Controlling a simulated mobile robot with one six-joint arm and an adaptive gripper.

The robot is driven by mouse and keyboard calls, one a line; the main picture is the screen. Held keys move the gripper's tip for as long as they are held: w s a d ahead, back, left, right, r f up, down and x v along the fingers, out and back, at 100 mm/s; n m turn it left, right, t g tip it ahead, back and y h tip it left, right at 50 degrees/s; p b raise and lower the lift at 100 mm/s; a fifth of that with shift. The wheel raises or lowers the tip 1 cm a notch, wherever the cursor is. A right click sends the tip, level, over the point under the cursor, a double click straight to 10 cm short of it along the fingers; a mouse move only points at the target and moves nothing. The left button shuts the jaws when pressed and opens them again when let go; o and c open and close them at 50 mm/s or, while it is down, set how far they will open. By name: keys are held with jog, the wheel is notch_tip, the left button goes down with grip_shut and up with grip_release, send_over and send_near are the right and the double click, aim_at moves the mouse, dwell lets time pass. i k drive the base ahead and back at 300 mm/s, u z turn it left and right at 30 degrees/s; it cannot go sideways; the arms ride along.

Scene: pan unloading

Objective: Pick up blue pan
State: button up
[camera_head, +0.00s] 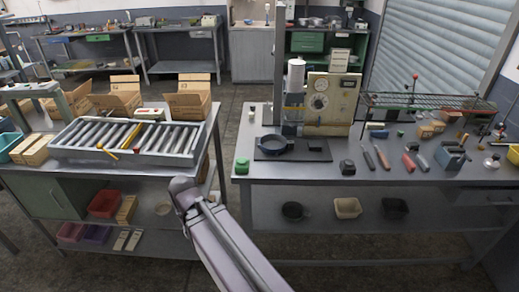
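A dark blue pan (276,145) sits upright on a flat dark plate near the left end of the right-hand workbench (262,172). Its inside looks empty, though it is too small to be sure. My arm rises from the bottom of the view into the gap between the two benches, to the left of the pan and apart from it. My gripper is not visible in this view, so whether it is open or shut is hidden.
A machine with a dial (331,104) stands behind the pan. A dark block (318,145) and a green container (242,166) are beside it. Several tools lie farther right. The left bench holds a roller tray (65,153) and cardboard boxes (190,101). Open floor lies between the benches.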

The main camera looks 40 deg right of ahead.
aim_at(270, 144)
jog(key=u, duration=0.15)
jog(key=k, duration=0.8)
jog(key=z, duration=1.5)
jog(key=i, duration=1.05)
jog(key=u, duration=0.15)
